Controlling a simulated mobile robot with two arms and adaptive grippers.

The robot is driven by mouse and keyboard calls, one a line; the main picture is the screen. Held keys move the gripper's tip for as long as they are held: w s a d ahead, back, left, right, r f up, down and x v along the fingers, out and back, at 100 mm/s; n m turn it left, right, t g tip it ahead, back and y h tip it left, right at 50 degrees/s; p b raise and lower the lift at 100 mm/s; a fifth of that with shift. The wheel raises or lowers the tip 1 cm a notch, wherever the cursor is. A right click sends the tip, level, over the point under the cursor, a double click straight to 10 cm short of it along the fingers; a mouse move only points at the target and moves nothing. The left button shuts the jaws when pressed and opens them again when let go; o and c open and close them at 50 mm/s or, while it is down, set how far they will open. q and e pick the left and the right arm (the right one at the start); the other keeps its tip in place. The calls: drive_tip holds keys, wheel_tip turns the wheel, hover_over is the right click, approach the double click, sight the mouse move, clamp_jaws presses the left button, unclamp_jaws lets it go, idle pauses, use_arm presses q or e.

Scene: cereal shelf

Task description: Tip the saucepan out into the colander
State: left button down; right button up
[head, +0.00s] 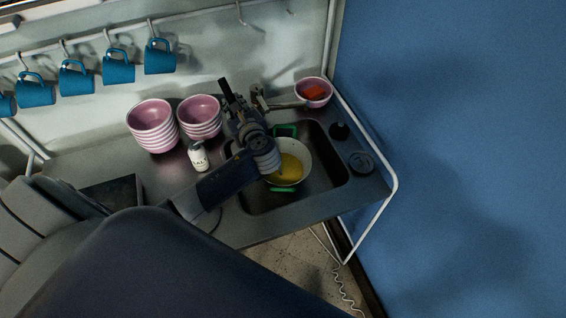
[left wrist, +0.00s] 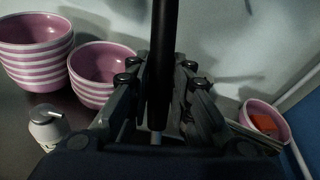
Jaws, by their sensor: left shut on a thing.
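The colander (head: 306,150), pale with green handles, sits in the sink. A yellow mass (head: 290,168) lies inside it. My left gripper (head: 240,108) is at the back edge of the sink, above and left of the colander. It is shut on a long black handle (head: 226,90), which points up and also shows between the fingers in the left wrist view (left wrist: 162,60). I take this handle to be the saucepan's. The pan's body is not clearly seen; my arm covers that area and part of the colander. My right gripper is not in view.
Two stacks of striped pink bowls (head: 152,128) (head: 200,118) and a white soap bottle (head: 199,157) stand left of the sink (head: 330,172). A pink bowl with a red thing (head: 315,91) stands behind the tap. Blue mugs (head: 118,67) hang on a rail. A blue wall (head: 460,150) bounds the right.

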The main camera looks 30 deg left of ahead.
use_arm(q)
drive_tip(key=shift+w+d+r+m+g+y, duration=0.15)
drive_tip(key=shift+w+d+r+m, duration=0.2)
drive_tip(key=shift+w+d, duration=0.25)
drive_tip(key=shift+w+d+r+m+g+y, duration=0.15)
drive_tip(key=shift+w+d+r+m, duration=0.2)
drive_tip(key=shift+w, duration=0.4)
idle(0.6)
drive_tip(key=shift+w+d+f, duration=0.1)
drive_tip(key=shift+w+d, duration=0.05)
drive_tip(key=shift+w+d+f+m, duration=0.15)
drive_tip(key=shift+w+d+m, duration=0.15)
drive_tip(key=shift+w+d, duration=0.2)
drive_tip(key=shift+w+d+f+m, duration=0.25)
drive_tip(key=shift+w+d, duration=0.25)
drive_tip(key=shift+w, duration=0.25)
drive_tip(key=shift+w+d+m, duration=0.25)
drive_tip(key=shift+w, duration=0.1)
drive_tip(key=shift+w+d+r+m+g+y, duration=0.1)
drive_tip(key=shift+w+d+m+g+y, duration=0.2)
drive_tip(key=shift+w+d+m, duration=0.45)
drive_tip(key=shift+w+d, duration=0.2)
drive_tip(key=shift+w, duration=0.25)
